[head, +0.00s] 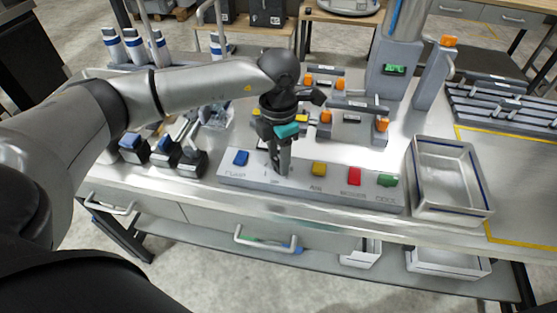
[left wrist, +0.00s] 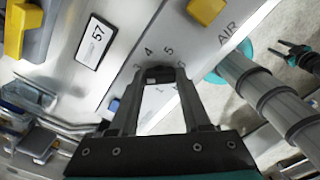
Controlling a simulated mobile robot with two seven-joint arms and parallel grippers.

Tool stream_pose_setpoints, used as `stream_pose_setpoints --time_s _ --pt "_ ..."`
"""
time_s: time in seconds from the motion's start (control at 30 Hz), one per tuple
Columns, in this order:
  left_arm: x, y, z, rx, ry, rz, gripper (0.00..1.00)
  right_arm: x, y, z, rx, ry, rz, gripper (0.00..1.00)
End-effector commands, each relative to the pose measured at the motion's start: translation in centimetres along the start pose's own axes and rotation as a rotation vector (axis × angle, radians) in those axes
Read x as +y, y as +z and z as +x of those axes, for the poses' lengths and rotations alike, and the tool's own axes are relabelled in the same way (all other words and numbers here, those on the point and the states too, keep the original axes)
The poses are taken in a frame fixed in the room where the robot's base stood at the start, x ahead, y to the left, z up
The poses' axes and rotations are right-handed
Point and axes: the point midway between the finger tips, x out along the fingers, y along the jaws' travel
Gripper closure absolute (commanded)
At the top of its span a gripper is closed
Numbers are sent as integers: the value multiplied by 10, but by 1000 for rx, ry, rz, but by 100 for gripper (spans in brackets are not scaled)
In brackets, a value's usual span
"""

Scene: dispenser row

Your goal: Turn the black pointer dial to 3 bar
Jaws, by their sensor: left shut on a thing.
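The black pointer dial (left wrist: 160,74) sits between the fingertips of my left gripper, which also shows in the head view (head: 279,170). The gripper points down at the grey panel (head: 232,176) and is shut on the dial. In the left wrist view its two fingers (left wrist: 160,82) grip the dial's sides. Printed numerals 3, 4 and 5 show around the dial's far side in the left wrist view. The fingers hide much of the dial, and I cannot tell exactly which numeral the pointer faces. In the head view the gripper covers most of the dial.
On the panel, a blue button (head: 240,158) is left of the gripper; yellow (head: 319,169), red (head: 354,177) and green (head: 387,180) buttons are right. A display (left wrist: 96,43) reads 57. A metal tray (head: 481,209) stands right. A dark, pronged shape is at the wrist view's right edge.

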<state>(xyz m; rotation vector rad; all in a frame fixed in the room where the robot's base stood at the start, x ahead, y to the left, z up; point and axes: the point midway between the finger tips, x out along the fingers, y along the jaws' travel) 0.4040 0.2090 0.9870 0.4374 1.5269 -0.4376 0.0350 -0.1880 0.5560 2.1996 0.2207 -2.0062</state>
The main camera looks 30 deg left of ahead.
Motion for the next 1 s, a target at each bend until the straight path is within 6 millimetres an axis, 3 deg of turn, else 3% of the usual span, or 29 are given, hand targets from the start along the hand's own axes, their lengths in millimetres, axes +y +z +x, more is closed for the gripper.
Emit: stream_pose_setpoints --time_s 0.4,1.0 --pt "0 1 0 -3 2 243 100 0 2 17 0 0 0 50" --pt "0 1 -2 -4 1 297 100 0 2 19 0 0 0 50"
